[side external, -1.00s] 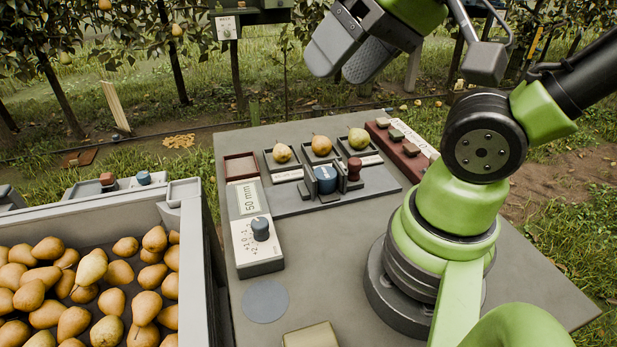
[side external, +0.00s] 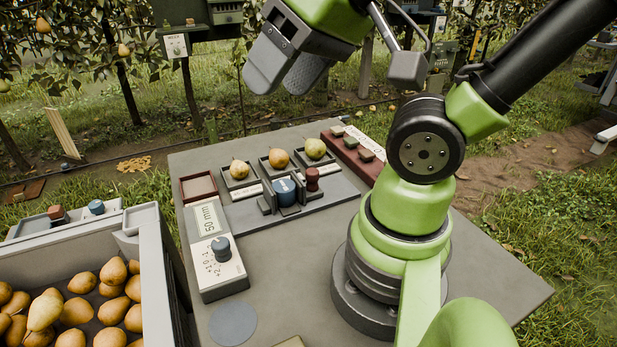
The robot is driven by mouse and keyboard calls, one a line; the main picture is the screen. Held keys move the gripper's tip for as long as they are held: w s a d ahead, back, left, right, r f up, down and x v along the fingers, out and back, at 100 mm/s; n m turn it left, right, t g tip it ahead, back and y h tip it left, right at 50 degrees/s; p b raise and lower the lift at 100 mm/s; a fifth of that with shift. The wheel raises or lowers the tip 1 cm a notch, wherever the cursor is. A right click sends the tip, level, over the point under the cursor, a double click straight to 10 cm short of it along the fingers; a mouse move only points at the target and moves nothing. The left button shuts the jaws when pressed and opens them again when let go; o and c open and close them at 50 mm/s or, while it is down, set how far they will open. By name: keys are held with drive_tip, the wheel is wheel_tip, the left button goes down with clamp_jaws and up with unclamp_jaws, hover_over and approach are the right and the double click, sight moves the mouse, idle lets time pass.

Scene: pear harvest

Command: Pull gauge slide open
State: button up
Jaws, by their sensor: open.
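The gauge (side external: 300,208) is a grey plate on the table with upright dark grey jaws (side external: 266,203). A blue cylinder (side external: 285,193) stands between the jaws, and a dark red knob-like piece (side external: 312,180) stands just right of it. I cannot tell which part is the slide. My gripper (side external: 286,68) is open and empty, high above and apart from the gauge, at the top of the picture.
Three small trays behind the gauge each hold a pear (side external: 277,158). An empty red-brown tray (side external: 198,187) is at their left. A red block rack (side external: 352,154) stands at right. A grey crate (side external: 153,272) of pears is at lower left. The table front is mostly clear.

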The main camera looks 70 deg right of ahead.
drive_tip(key=w+d+f+n+g+h, duration=0.2)
drive_tip(key=w+d+f+n+g, duration=0.3)
drive_tip(key=d, duration=0.4)
drive_tip(key=n+g, duration=0.2)
drive_tip(key=n, duration=0.4)
approach(312, 171)
drive_tip(key=shift+w+d+f+y, duration=0.15)
drive_tip(key=shift+d+y, duration=0.15)
drive_tip(key=shift+d, duration=0.05)
drive_tip(key=f, duration=0.9)
drive_tip(key=shift+a+f, duration=0.2)
drive_tip(key=shift+f, duration=0.05)
